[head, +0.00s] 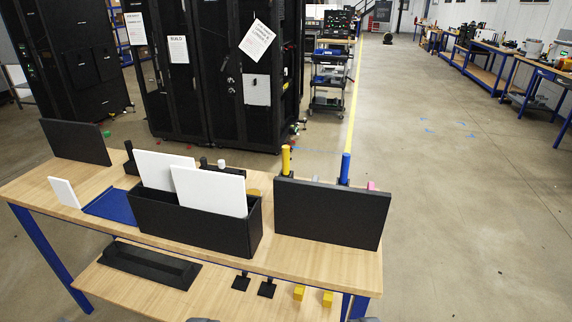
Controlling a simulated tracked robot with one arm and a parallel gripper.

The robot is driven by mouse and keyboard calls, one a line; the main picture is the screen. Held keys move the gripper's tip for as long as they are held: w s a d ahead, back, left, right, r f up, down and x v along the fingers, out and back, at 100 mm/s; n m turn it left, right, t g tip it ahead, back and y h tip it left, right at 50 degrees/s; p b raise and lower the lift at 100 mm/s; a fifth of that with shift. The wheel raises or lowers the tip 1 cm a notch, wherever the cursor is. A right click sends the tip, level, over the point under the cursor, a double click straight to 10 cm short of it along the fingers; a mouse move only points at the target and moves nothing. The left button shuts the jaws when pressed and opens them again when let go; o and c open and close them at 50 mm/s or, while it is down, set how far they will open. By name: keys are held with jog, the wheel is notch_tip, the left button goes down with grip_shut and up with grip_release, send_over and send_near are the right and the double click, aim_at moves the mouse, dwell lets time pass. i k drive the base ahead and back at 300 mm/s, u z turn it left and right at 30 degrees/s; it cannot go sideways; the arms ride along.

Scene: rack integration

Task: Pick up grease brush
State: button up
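I cannot tell for sure which object is the grease brush. A yellow upright handle (286,159) and a blue upright handle (345,167) stand on the wooden workbench (120,222), behind a black panel that hides their lower parts. Either could be a brush handle, but no bristles show. Only the two tips of my gripper (284,319) show, at the bottom edge of the head view. They are wide apart with nothing visible between them, and they are well short of the handles in the picture.
Black panels stand at the bench's left (75,142) and right (330,214). A black bin (190,222) holds white boards. A blue mat (110,206) lies left of it. The lower shelf carries a black tray (150,265) and yellow blocks (299,292). Open floor (460,220) lies right.

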aim_at(285, 148)
jog(key=z, duration=0.1)
jog(key=k, duration=0.4)
jog(key=u, duration=0.95)
jog(key=i, duration=2.85)
jog(key=z, duration=1.15)
jog(key=i, duration=0.5)
jog(key=z, duration=0.15)
jog(key=k, duration=0.95)
jog(key=z, duration=0.15)
jog(key=i, duration=0.35)
jog(key=z, duration=0.05)
